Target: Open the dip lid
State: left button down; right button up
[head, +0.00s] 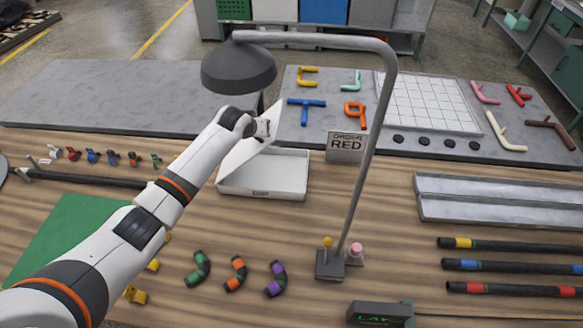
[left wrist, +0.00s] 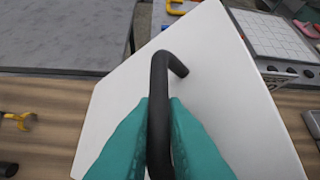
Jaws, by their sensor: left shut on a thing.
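The white dip box (head: 262,185), marked "DIP", stands on the wooden bench left of the lamp post. Its white lid (head: 246,150) is tilted up over the box's left side, and part of the box's inside shows. In the left wrist view the lid (left wrist: 225,100) fills the middle, with a black bar handle (left wrist: 165,72) on it. My left gripper (left wrist: 160,122) has its teal fingers closed around that handle. In the head view my left gripper (head: 264,129) is at the lid, its fingers hardly visible. My right gripper is not in view.
A grey desk lamp (head: 240,70) arches above my left arm, its post (head: 365,160) right of the box. An "ORDER RED" sign (head: 346,147) stands behind. Hose pieces (head: 236,274) lie in front; a metal tray (head: 500,200) and striped hoses (head: 510,265) lie right.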

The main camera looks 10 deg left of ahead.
pick_arm(q)
jog(key=shift+w+a+r+h+p, duration=0.15)
jog(key=shift+a+r+h+p, duration=0.45)
jog(key=shift+a+r, duration=0.45)
jog(key=a+r+n+t+h+b, duration=0.1)
jog(key=a+n+h+b, duration=0.3)
jog(key=a+b, duration=1.2)
jog(key=a+r+h, duration=0.1)
jog(key=a+h, duration=0.2)
jog(key=a, duration=0.1)
jog(key=shift+a+r+n+t+b, duration=0.2)
jog(key=shift+a+n+t+b, duration=0.1)
jog(key=shift+b, duration=0.1)
